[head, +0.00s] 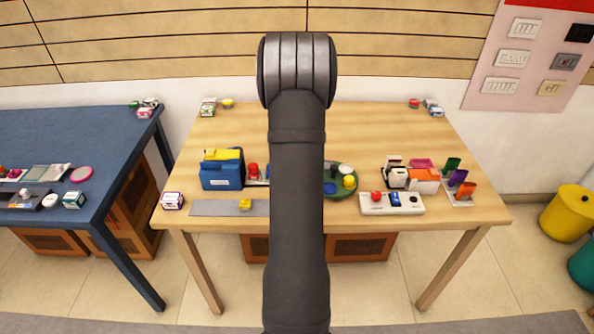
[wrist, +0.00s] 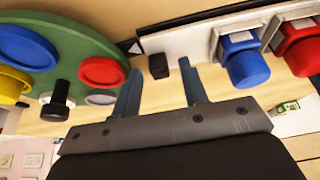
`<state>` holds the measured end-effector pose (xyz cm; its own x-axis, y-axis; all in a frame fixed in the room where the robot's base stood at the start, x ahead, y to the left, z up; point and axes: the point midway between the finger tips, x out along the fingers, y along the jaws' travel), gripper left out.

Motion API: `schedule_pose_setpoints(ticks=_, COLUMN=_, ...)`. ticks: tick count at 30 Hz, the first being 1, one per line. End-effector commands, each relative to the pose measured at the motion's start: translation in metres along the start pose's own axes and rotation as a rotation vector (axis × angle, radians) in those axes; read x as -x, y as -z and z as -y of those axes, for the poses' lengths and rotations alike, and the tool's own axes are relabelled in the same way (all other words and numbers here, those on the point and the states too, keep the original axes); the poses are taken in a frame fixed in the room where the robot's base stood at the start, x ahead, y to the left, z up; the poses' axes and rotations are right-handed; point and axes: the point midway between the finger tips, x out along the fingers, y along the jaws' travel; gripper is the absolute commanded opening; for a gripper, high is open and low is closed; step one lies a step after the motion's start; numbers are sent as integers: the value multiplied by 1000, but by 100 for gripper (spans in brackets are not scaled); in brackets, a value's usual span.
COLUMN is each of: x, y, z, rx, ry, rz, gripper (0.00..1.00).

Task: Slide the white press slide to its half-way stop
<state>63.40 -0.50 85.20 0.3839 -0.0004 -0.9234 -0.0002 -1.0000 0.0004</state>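In the wrist view my gripper (wrist: 160,82) has its two blue-grey fingers apart, with nothing between them. A small black knob (wrist: 158,66) stands just beyond the fingertips, at the end of a white strip (wrist: 190,38). In the head view my arm hides the gripper. A white block with dark parts (head: 398,178) stands at the right of the table beside an orange piece. It may be the white press slide, but it is too small to be sure. The wrist view does not clearly show the slide or its half-way stop.
A blue knob (wrist: 245,62) and a red knob (wrist: 298,50) sit along the strip. A green disc (wrist: 85,55) with coloured caps lies beside it. A blue box (head: 220,174) and a white button panel (head: 385,208) stand near the table's front. The table's (head: 380,130) back middle is clear.

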Motion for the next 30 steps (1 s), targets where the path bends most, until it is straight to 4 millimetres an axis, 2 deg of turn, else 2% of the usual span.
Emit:
schedule_pose_setpoints(ticks=8, x=-1, y=0, z=0, rx=0, ry=0, rz=0, gripper=40)
schedule_pose_setpoints(ticks=14, x=-1, y=0, z=0, rx=0, ry=0, rz=1, gripper=3)
schedule_pose_setpoints(ticks=15, x=-1, y=0, z=0, rx=0, ry=0, rz=1, gripper=0)
schedule_pose_setpoints(ticks=22, x=-1, y=0, z=7, rx=3, ry=1, rz=1, gripper=0)
schedule_pose_setpoints(ticks=30, x=-1, y=0, z=58, rx=4, ry=2, rz=2, gripper=0)
